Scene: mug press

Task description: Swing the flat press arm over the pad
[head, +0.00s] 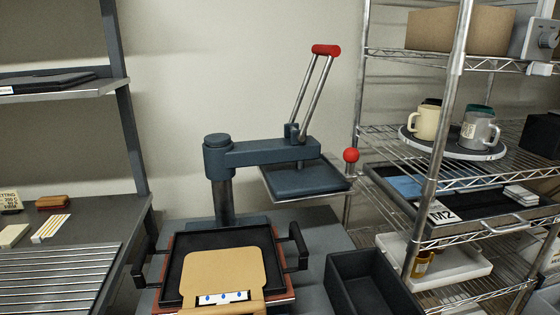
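The flat press (225,205) stands in the middle of the head view. Its dark blue press arm (260,151) reaches right from the post, with the flat plate (300,178) hanging beyond the pad to the right. A lever with a red grip (326,50) stands up from the arm, tilted. A red ball knob (351,155) sits at the plate's right side. The black pad (185,260) lies below, in front of the post, uncovered by the plate. A tan flat piece (222,270) with a white, blue-marked strip lies on it. Neither gripper is in view.
A dark open bin (365,285) stands right of the pad. A wire rack (460,175) holding mugs (425,122) and trays rises close to the plate's right. A bench (95,225) and shelf stand at left. Black side handles (299,245) flank the pad.

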